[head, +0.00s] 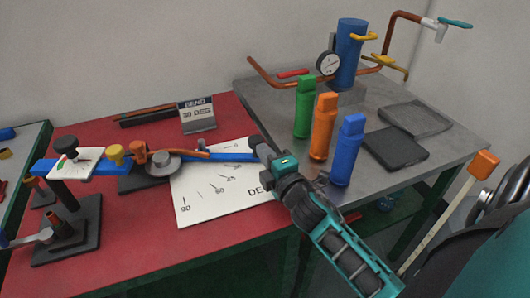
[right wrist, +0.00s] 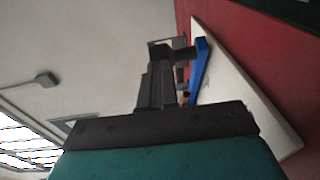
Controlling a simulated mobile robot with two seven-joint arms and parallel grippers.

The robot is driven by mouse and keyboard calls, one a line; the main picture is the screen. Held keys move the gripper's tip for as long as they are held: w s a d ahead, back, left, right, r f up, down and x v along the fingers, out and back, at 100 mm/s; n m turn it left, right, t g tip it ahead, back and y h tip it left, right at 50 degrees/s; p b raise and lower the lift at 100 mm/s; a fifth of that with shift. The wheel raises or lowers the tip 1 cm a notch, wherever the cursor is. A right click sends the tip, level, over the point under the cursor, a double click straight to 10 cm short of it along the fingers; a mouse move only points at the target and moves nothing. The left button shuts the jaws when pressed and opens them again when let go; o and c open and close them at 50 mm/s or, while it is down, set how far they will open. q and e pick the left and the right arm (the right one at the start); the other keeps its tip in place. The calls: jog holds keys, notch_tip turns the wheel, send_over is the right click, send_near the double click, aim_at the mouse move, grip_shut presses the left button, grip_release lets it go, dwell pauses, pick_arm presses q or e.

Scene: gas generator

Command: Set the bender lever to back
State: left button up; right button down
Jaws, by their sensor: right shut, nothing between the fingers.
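The bender stands on the red table at the left, with a blue bar, a grey round die and a copper pipe on it. Its blue lever (head: 232,157) reaches right from the die over a white angle sheet (head: 222,190). My right gripper (head: 260,147) is shut and empty at the lever's right end, and its dark fingers hide that end. In the right wrist view the blue lever (right wrist: 199,66) lies right beside the fingertips (right wrist: 172,52); I cannot tell whether they touch. My left gripper is not in view.
Green (head: 304,108), orange (head: 323,127) and blue (head: 347,150) bottles stand on the grey table, to the right of my right gripper. A sign (head: 197,115) stands behind the bender. A blue cylinder (head: 349,55) with a gauge stands at the back.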

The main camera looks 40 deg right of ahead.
jog(key=shift+w, duration=0.2)
jog(key=shift+w+d+r, duration=0.1)
jog(key=shift+w+d, duration=0.15)
jog(key=shift+d, duration=0.05)
jog(key=w+d, duration=0.4)
jog(key=w, duration=0.1)
jog(key=shift+w+d+p, duration=0.15)
jog(key=shift+w+p, duration=0.2)
jog(key=shift+p, duration=0.05)
